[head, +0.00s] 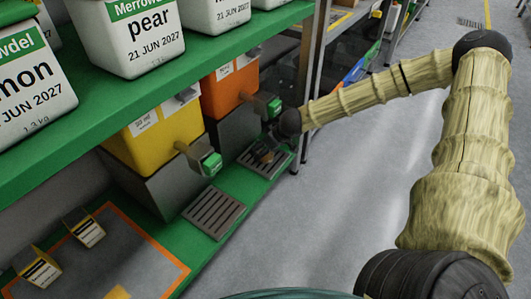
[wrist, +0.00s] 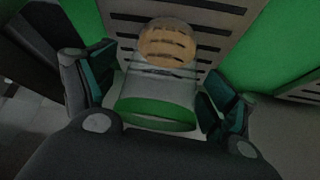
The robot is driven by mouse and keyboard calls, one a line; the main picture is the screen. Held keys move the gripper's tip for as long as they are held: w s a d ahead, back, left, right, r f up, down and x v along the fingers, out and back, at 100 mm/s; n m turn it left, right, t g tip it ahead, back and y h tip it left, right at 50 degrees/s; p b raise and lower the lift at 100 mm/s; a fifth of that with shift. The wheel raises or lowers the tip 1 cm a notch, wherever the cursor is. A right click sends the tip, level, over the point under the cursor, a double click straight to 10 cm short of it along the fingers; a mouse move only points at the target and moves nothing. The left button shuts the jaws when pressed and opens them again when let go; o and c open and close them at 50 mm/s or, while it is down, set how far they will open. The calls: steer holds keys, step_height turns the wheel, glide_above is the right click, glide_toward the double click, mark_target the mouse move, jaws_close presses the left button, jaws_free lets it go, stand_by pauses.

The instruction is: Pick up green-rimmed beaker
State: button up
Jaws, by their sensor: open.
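The green-rimmed beaker (wrist: 155,112) is clear, with something tan at its far end, and stands over a slatted grate in the wrist view. My gripper (wrist: 155,92) is open, with one dark teal-padded finger on each side of the beaker. Gaps show between the fingers and the beaker wall, so it is not gripped. In the head view my gripper (head: 270,139) is low at the orange machine's grate. The beaker is mostly hidden or too small to make out there.
The orange filler (head: 226,92) and yellow filler (head: 170,130) stand on the green lower shelf, with slatted grates (head: 214,212) in front. An upper green shelf (head: 150,92) holds white labelled tubs (head: 128,38). Grey floor (head: 330,220) is clear to the right.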

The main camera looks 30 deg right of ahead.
steer(key=shift+c, duration=0.3)
steer(key=c, duration=1.1)
steer(key=shift+r, duration=0.15)
